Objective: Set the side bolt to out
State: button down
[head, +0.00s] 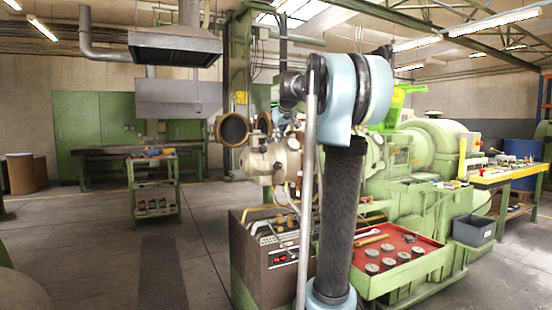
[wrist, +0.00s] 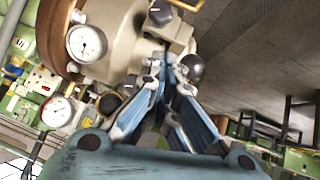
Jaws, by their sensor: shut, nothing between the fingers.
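In the wrist view my gripper (wrist: 170,62) is shut and empty, its blue fingers together in front of a beige machine head (wrist: 118,38). A dark round knob (wrist: 192,68) shows just right of the fingertips, partly behind them; I cannot tell whether they touch. Another black knob (wrist: 160,13) sits on the head above the fingertips. I cannot tell for sure which part is the side bolt, or its position. In the head view the beige head (head: 272,160) stands left of my arm, which hides part of the machine; my gripper cannot be made out there.
Two dial gauges, an upper one (wrist: 86,43) and a lower one (wrist: 58,112), lie left of my gripper. A red tray (head: 395,258) with round parts and a control box (head: 275,250) stand near my arm. The floor at left is open, with a green cart (head: 155,185) beyond.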

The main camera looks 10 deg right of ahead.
jog(key=x, duration=0.3)
jog(key=w+r+x, duration=0.1)
jog(key=x, duration=0.6)
jog(key=shift+w+r, duration=0.1)
jog(key=shift+w, duration=0.3)
jog(key=shift+d+f, duration=0.25)
jog(key=shift+f, duration=0.9)
jog(key=shift+w+d+f, duration=0.1)
jog(key=shift+d+f, duration=0.05)
jog(key=shift+f, duration=0.65)
